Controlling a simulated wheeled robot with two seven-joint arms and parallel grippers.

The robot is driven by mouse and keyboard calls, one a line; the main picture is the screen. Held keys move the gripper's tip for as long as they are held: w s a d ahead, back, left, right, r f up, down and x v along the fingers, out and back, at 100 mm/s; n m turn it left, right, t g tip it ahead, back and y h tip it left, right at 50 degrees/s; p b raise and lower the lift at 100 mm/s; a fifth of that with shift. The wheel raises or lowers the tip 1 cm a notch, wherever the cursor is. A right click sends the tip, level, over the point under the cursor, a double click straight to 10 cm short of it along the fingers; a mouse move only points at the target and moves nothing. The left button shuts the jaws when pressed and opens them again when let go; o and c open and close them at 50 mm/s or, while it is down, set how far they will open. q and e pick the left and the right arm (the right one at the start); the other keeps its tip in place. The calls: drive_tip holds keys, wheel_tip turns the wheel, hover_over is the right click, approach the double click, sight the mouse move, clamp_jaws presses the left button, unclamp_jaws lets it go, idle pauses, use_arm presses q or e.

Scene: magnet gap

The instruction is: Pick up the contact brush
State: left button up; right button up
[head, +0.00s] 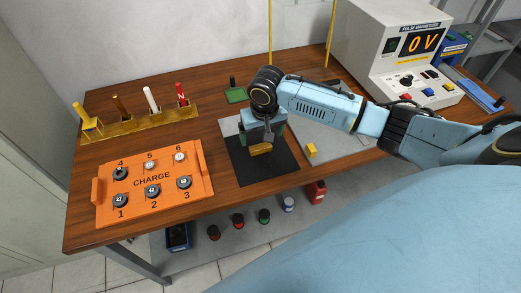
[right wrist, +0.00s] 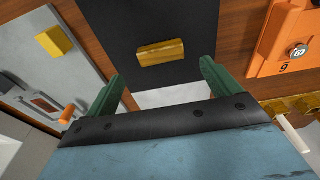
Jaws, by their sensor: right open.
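My right gripper (head: 261,140) points down over the black mat (head: 279,172), with its green fingers apart. In the right wrist view the open gripper (right wrist: 162,72) has nothing between its fingers. A small brass-yellow block (head: 261,149) lies on the mat. In the right wrist view this block (right wrist: 161,52) shows just beyond the fingertips, roughly centred between them. No label marks the contact brush, so I cannot tell surely whether this block is it. A green piece with a black upright handle (head: 235,93) stands farther back. My left gripper is not in view.
An orange CHARGE tray (head: 203,202) with numbered round pieces lies left of the mat. A brass rack (head: 133,125) holds several upright sticks behind it. A yellow block (head: 311,150) sits on a grey plate at right. The pulse magnetizer (head: 377,62) stands back right.

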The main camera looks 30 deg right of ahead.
sight(261, 147)
drive_tip(key=f+b, duration=0.1)
drive_tip(key=f, duration=0.4)
drive_tip(key=shift+w+f, duration=0.15)
drive_tip(key=shift+w, duration=0.05)
drive_tip(key=c, duration=1.1)
wheel_tip(261, 147, up, 10)
drive_tip(key=shift+r+p, duration=0.1)
drive_tip(key=shift+p, duration=0.8)
drive_tip(key=shift+c, duration=0.2)
